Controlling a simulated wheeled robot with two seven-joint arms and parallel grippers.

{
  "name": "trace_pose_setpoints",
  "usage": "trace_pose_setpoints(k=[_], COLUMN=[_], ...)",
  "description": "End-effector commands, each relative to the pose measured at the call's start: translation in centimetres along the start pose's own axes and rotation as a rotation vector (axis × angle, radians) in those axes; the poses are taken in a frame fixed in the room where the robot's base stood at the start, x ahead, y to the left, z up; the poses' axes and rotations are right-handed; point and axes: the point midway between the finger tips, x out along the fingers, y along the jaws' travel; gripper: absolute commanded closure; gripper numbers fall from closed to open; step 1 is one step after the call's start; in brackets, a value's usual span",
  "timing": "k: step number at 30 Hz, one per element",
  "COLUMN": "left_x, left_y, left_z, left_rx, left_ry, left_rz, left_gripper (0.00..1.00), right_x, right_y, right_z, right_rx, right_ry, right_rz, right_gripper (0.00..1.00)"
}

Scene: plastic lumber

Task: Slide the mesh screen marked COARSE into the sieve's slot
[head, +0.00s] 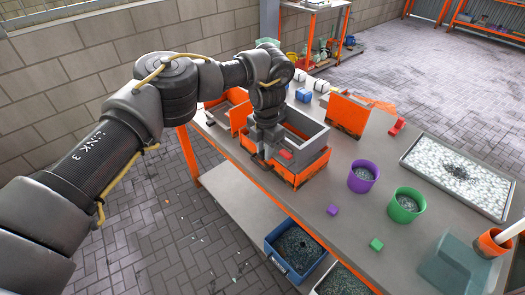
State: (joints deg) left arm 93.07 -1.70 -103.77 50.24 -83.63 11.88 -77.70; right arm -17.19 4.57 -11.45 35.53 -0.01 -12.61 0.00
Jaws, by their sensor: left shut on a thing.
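The sieve (315,171), a grey box frame on an orange base, stands on the workbench near its front edge. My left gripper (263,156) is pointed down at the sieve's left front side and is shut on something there. What it holds looks like the edge or handle of the mesh screen, but it is small and mostly hidden by the fingers. No COARSE marking is legible, and I cannot tell how far the screen is in the slot. A small red piece (286,155) shows inside the sieve. My right gripper is not in view.
The workbench (320,205) also holds an upright orange panel (347,114), a purple bucket (362,178), a green bucket (406,206), small purple and green blocks, and a tray of pale granules (412,158). An orange-sided box (238,117) stands behind my left gripper. A blue bin (271,247) sits below.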

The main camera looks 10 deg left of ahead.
Motion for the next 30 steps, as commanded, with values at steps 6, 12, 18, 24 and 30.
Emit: trace_pose_setpoints(k=[6,12,18,24,30], left_x=[0.1,0.0,0.1,0.6,0.8], left_y=[-0.1,-0.1,-0.1,-0.2,-0.2], left_z=[0.6,1.1,1.5,1.7,1.9], left_rx=[0.000,0.000,-0.001,-0.006,-0.006], left_ry=[0.000,-0.002,0.002,0.017,0.020], left_rz=[0.001,0.002,0.001,-0.005,-0.010], left_gripper=[1.00,1.00,1.00,1.00,0.64], right_x=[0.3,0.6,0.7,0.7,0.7], right_y=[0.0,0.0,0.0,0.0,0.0], right_z=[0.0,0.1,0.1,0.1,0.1], right_rx=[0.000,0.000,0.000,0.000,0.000], right_ry=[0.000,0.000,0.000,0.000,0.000], right_rz=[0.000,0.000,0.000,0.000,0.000], right_gripper=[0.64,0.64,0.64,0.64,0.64])
